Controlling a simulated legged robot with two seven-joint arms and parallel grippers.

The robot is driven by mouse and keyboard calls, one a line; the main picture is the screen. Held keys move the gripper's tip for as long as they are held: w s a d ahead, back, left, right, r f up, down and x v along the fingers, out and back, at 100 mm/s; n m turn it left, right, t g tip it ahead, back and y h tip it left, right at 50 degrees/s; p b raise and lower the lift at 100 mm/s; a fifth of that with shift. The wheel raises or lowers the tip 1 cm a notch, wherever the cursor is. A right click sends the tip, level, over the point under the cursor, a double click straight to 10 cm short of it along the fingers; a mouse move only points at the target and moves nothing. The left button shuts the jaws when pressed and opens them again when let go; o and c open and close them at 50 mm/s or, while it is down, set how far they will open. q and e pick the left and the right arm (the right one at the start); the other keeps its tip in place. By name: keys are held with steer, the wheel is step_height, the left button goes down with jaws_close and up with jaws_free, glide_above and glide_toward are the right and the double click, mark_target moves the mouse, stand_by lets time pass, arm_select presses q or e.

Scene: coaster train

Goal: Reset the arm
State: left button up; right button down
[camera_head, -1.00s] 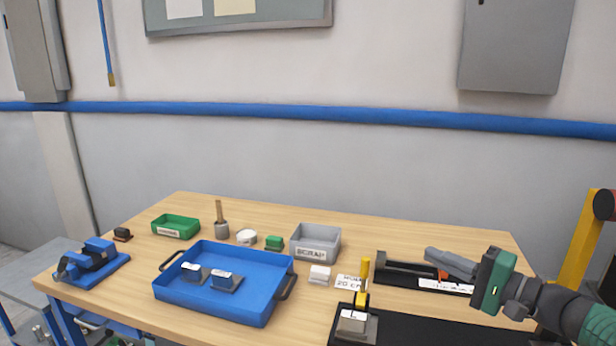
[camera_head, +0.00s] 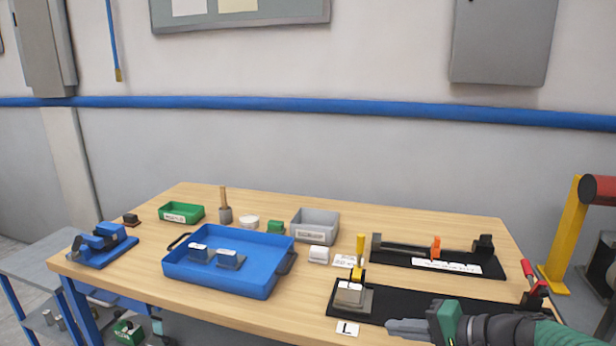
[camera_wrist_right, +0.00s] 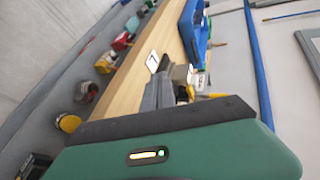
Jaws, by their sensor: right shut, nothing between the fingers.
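My right gripper (camera_head: 408,328) is at the lower right of the head view, at the front edge of the table. Its grey fingers are together and hold nothing. In the right wrist view its fingers (camera_wrist_right: 158,92) point toward the table. My left gripper is not in view. A fixture with a yellow handle (camera_head: 351,294) stands left of the right gripper on a black mat (camera_head: 400,306). A white card marked L (camera_head: 347,329) lies at the table's front edge, left of the fingertips.
A blue tray (camera_head: 222,282) holding metal blocks sits mid-table. A grey bin (camera_head: 315,226) and green bin (camera_head: 181,213) stand behind it. A black rail with an orange stop (camera_head: 435,248) lies at the back right. A blue vise (camera_head: 102,245) is at the left. A yellow post (camera_head: 560,235) stands right of the table.

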steer(key=s+d+f+n+g+h+b, duration=0.1)
steer(key=s+f+n+g+h+b, duration=0.3)
steer(key=s+f, duration=0.8)
steer(key=s+f+n+g+h+b, duration=0.1)
steer(key=s+f+n+h+b, duration=0.35)
steer(key=s+f, duration=0.8)
steer(key=w+r+p, duration=0.1)
steer(key=r+p, duration=0.9)
steer(key=p, duration=0.3)
steer(key=w+r+h+p, duration=0.1)
steer(key=w+r+p, duration=0.1)
steer(key=r+p, duration=0.9)
steer(key=shift+w+p, duration=0.3)
steer(key=shift+p, duration=0.8)
